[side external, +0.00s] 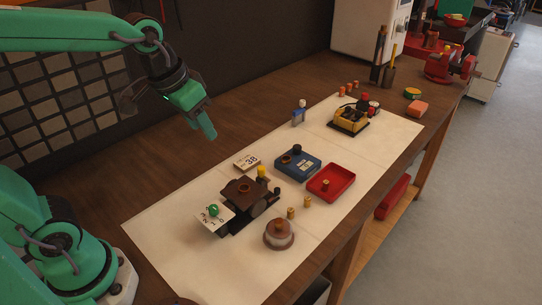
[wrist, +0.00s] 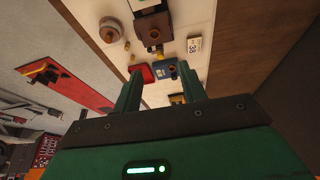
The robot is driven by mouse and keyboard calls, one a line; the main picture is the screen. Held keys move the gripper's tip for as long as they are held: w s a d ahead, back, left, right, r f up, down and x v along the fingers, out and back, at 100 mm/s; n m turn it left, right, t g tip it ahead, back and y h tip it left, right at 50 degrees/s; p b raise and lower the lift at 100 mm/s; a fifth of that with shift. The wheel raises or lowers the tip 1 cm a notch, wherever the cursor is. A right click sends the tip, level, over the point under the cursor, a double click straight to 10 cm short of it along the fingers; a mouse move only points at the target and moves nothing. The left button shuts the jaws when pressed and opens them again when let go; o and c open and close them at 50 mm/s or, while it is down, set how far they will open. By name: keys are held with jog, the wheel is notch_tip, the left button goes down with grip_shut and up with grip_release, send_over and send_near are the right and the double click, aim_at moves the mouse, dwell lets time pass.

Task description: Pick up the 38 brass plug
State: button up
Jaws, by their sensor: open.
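Small brass plugs stand on the white mat in the side external view: one (side external: 291,213) by the round brown-topped pot, one (side external: 307,200) just right of it, and another brass piece (side external: 325,184) in the red tray (side external: 345,190). I cannot read a size on any of them. A card marked 38 (side external: 246,161) lies left of the blue box (side external: 290,170); it also shows in the wrist view (wrist: 193,44). My gripper (side external: 207,130) is above the mat's back edge, open and empty, apart from every plug. The wrist view shows its two green fingers (wrist: 160,72) spread.
A dark block with a brown top (side external: 243,190), a numbered dial card with a green knob (side external: 214,211) and a round pot (side external: 279,235) crowd the front. A yellow-black device (side external: 348,122) stands farther back. A red vise (side external: 450,66) is at the bench's far end.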

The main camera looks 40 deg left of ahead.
jog(key=w+d+f+g, duration=0.1)
jog(key=w+d+f, duration=0.2)
jog(key=w, duration=0.3)
jog(key=w+d+f+g, duration=0.1)
jog(key=w+d+f, duration=0.15)
jog(key=w, duration=0.25)
jog(key=g, duration=0.2)
send_over(308, 198)
jog(key=shift+m, duration=0.4)
jog(key=f, duration=1.1)
jog(key=shift+s+a+f, duration=0.2)
jog(key=shift+f, duration=0.05)
jog(key=shift+w+d+f, duration=0.1)
jog(key=shift+d+f, duration=0.1)
jog(key=shift+f, duration=0.15)
jog(key=shift+f, duration=0.1)
jog(key=shift+f, duration=1.25)
jog(key=shift+f, duration=0.1)
jog(key=shift+f, duration=2.45)
jog(key=shift+c, duration=0.2)
grip_shut()
